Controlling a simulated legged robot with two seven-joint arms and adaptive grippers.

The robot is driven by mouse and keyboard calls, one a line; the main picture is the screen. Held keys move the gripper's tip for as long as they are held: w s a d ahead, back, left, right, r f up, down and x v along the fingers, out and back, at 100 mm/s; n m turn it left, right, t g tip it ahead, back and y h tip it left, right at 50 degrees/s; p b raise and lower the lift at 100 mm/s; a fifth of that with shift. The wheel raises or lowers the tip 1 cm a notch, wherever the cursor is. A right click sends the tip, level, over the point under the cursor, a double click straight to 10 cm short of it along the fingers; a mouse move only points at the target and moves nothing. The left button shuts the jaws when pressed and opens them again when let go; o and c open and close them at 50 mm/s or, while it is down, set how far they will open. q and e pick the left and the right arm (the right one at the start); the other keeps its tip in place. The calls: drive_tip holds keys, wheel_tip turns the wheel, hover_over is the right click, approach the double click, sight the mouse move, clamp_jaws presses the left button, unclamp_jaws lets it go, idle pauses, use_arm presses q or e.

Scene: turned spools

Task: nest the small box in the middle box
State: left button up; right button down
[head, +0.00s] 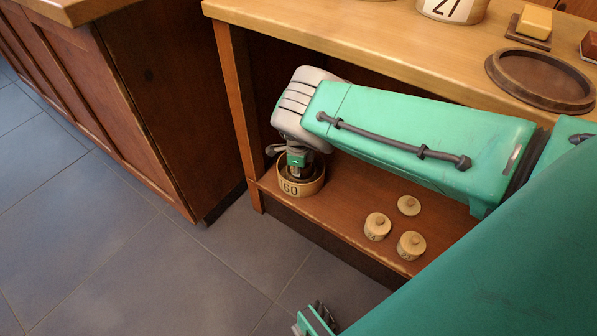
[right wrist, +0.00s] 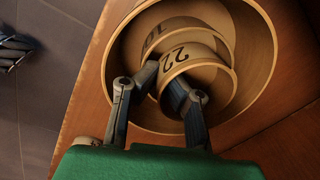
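The small box (right wrist: 196,58) is a pale round wooden box marked 22. In the right wrist view it lies tilted at the mouth of the middle box (right wrist: 177,26), a round box with a partly hidden number. Both are inside a large round box (right wrist: 262,40), marked 160 in the head view (head: 290,189). My right gripper (right wrist: 164,82) reaches down into the large box, its fingers pinching the small box's wall. How deep the small box sits is hard to tell. My left gripper (head: 319,319) is at the bottom edge of the head view, away from the boxes.
The large box stands at the left end of a low wooden shelf (head: 345,200), under a countertop (head: 380,35). Three small knobbed round pieces, one here (head: 377,227), stand on the shelf to the right. A round dark tray (head: 540,80) lies on the countertop. A cabinet (head: 150,100) stands left.

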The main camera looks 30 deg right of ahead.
drive_tip(key=c, duration=1.2)
unclamp_jaws()
drive_tip(key=shift+r, duration=0.2)
drive_tip(key=shift+r+p, duration=0.55)
drive_tip(key=shift+p, duration=0.05)
drive_tip(key=shift+r+p, duration=2.95)
drive_tip(key=shift+r, duration=0.6)
drive_tip(key=shift+f, duration=0.1)
